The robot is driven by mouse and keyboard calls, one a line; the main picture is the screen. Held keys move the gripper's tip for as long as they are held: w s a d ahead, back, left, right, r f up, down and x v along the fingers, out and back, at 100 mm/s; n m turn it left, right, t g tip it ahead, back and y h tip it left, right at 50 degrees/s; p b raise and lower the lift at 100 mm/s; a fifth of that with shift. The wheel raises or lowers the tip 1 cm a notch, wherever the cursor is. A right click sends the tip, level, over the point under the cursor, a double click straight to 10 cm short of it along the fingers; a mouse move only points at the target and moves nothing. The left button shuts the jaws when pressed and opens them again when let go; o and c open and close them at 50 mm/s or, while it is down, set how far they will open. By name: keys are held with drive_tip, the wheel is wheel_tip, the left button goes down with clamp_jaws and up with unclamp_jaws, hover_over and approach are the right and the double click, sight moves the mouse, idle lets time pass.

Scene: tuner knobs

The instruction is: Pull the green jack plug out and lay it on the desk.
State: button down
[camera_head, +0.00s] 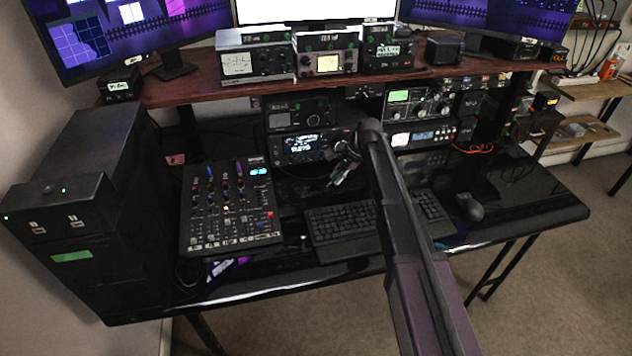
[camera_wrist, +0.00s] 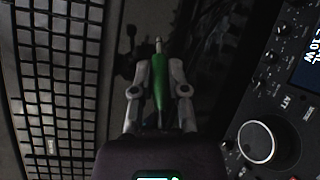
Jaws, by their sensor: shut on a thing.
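My gripper (camera_wrist: 157,85) is shut on the green jack plug (camera_wrist: 160,78), with one finger on each side of its green body. The plug's bare metal tip (camera_wrist: 158,45) shows beyond the fingers, with no socket around it. In the head view my gripper (camera_head: 344,168) is small and dark, above the desk between the radio and the keyboard; a bit of the green plug (camera_head: 340,176) shows at its end. The black desk (camera_head: 290,225) has a glossy top. I cannot tell how high the plug is above it.
The keyboard (camera_head: 340,222) lies in front of my gripper and a radio (camera_head: 300,147) stands behind it. A mixer (camera_head: 228,208) is at the left, a mouse (camera_head: 468,206) at the right. Bare desk shows right of the mouse (camera_head: 540,195) and between mixer and keyboard.

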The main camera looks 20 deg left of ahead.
sight(308, 198)
drive_tip(key=s+a+m+y+b, duration=0.2)
drive_tip(key=a+m+y, duration=0.1)
drive_tip(key=s+a+r+m+t+y+b, duration=0.1)
drive_tip(key=a+y, duration=0.1)
drive_tip(key=shift+a+m, duration=0.2)
drive_tip(key=shift+m, duration=0.2)
drive_tip(key=shift+s+a+r+m+t+y, duration=0.1)
drive_tip(key=shift+a+r+m+t+y, duration=0.2)
drive_tip(key=shift+a+y, duration=0.15)
drive_tip(key=shift+f+b, duration=0.15)
drive_tip(key=shift+b, duration=0.2)
wheel_tip(308, 198, down, 6)
drive_tip(key=b, duration=0.6)
drive_tip(key=shift+f+b, duration=0.25)
drive_tip(key=shift+b, duration=0.05)
drive_tip(key=shift+f+b, duration=0.8)
drive_tip(key=shift+f, duration=0.05)
drive_tip(key=shift+s+f, duration=0.15)
drive_tip(key=shift+s, duration=0.05)
idle(0.6)
drive_tip(key=c, duration=0.6)
unclamp_jaws()
drive_tip(key=shift+f, duration=0.1)
drive_tip(key=shift+w, duration=0.1)
drive_tip(key=shift+w, duration=0.1)
